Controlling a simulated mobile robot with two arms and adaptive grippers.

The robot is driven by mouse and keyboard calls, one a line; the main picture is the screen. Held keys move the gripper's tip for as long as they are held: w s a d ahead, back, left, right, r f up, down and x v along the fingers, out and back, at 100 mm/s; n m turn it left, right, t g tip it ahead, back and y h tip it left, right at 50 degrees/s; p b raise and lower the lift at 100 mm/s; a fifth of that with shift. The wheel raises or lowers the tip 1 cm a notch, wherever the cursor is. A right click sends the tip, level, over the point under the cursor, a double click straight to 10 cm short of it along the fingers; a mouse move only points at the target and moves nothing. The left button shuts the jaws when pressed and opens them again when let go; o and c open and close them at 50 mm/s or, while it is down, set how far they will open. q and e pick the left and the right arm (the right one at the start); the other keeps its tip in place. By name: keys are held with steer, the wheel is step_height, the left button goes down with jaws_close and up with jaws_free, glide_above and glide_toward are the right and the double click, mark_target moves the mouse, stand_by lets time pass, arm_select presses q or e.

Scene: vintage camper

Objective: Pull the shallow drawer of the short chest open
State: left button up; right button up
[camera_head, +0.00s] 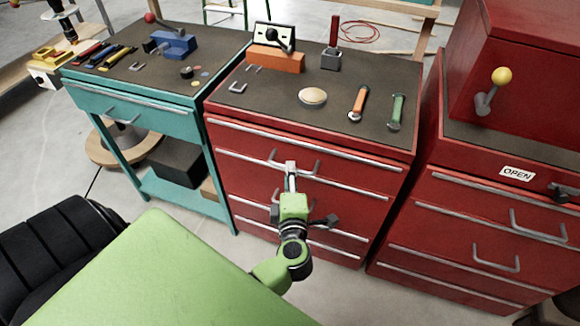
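The short red chest (225,143) stands in the middle, with several drawers edged by silver trim strips. Its upper drawer (240,150) has a grey bar handle (313,170) and looks flush with the front. My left gripper (291,168) is in front of this drawer, its pale tip overlapping the middle of the handle. I cannot tell whether the tip touches or grips the bar. Dark grey blocks show on both sides of my green wrist; part of the lower drawer fronts is hidden behind it. My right gripper is not in view.
A taller red chest (400,235) with an OPEN sign (517,174) stands close on the right. A teal workbench (135,108) stands on the left. Tools and a round disc (313,96) lie on the short chest's top. Bare floor (345,292) lies before the chests.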

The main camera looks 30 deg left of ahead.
arm_select(q)
steer(key=shift+x, duration=1.7)
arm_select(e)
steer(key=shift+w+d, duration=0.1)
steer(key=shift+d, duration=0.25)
arm_select(q)
jaws_close()
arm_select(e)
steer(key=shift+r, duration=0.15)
